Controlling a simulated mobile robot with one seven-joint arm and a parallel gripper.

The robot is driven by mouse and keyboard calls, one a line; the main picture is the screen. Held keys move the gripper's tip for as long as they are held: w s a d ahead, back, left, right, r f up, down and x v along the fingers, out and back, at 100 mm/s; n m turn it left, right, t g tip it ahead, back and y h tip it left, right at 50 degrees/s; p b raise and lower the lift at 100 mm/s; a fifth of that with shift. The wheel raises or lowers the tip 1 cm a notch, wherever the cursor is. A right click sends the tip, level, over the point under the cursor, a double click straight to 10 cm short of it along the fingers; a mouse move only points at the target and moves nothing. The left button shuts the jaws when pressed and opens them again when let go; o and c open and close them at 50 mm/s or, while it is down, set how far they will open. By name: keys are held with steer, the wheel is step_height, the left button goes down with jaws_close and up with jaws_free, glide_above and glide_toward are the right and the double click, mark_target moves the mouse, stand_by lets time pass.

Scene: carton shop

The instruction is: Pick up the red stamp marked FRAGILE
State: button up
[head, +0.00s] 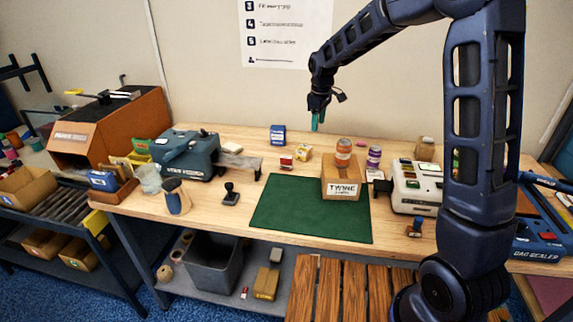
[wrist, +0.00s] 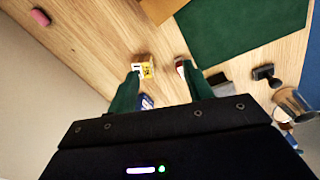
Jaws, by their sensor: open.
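A small red block with a white label (head: 287,162) lies on the bench behind the green mat, and I cannot read its marking. Its red edge also shows in the wrist view (wrist: 180,66), partly hidden by the right finger. It may be the FRAGILE stamp; I cannot tell for sure. My gripper (head: 317,122) hangs above the back of the bench, with its green fingers pointing down. In the wrist view the fingers (wrist: 158,84) are apart, with nothing between them held. A black-handled stamp (head: 231,194) stands left of the mat.
A yellow box (head: 303,152) sits close beside the red block, and a blue box (head: 278,135) stands behind. The TWINE carton (head: 343,190) stands on the mat's right part. The green mat (head: 290,212) is otherwise clear. A blue machine (head: 187,155) stands at left.

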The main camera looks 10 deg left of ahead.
mark_target(286, 157)
steer(key=a+f+n, duration=0.1)
steer(key=a+f, duration=0.2)
steer(key=a, duration=0.1)
steer(key=a+f+n, duration=0.1)
steer(key=a+f, duration=0.2)
steer(key=a, duration=0.1)
steer(key=w+a+f+n, duration=0.1)
steer(key=a+f, duration=0.2)
steer(key=shift+a+f+g, duration=0.35)
steer(key=shift+a+g, duration=0.05)
step_height(286, 157, down, 11)
steer(key=shift+s+a+r, duration=0.1)
steer(key=shift+r, duration=0.05)
steer(key=shift+c, duration=0.2)
steer(key=c, duration=1)
